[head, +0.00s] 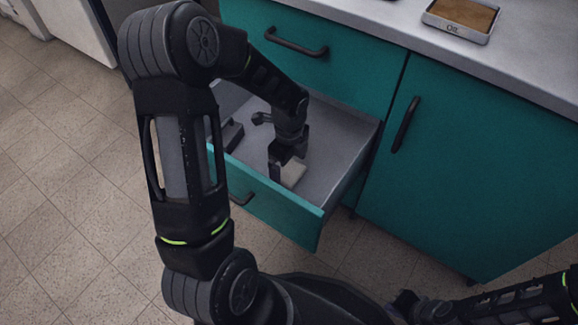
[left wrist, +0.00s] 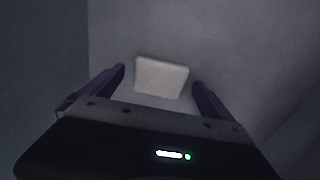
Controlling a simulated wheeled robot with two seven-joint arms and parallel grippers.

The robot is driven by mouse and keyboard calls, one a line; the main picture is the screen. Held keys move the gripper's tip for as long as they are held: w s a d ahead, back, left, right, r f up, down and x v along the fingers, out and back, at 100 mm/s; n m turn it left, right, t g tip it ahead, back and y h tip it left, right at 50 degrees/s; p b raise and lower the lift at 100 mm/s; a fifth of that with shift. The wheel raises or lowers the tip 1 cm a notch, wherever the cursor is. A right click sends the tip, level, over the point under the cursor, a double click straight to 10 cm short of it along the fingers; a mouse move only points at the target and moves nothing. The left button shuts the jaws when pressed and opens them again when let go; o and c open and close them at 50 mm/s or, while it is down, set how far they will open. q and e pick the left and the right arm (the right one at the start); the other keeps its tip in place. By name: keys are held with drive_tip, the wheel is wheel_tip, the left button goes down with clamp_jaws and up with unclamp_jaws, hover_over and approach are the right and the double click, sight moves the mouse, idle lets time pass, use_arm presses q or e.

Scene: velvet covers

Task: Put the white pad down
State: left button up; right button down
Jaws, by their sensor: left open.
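The white pad (head: 292,174) lies inside the open drawer (head: 345,165), near its front. In the left wrist view the pad (left wrist: 162,77) rests on the drawer floor, ahead of and between the fingers, with a gap on both sides. My left gripper (head: 287,165) reaches down into the drawer, open, and partly hides the pad in the head view. In the left wrist view its two fingers (left wrist: 158,83) stand apart and hold nothing.
The teal drawer front (head: 275,210) and the drawer's side walls surround my left gripper. A dark object (head: 232,135) lies in the drawer's left part. The closed teal cabinet door (head: 470,170) is to the right. A tray (head: 460,18) sits on the counter above.

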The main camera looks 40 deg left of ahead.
sight(289, 171)
use_arm(q)
wheel_tip(289, 171, up, 11)
drive_tip(key=p, duration=0.4)
drive_tip(key=shift+p, duration=0.3)
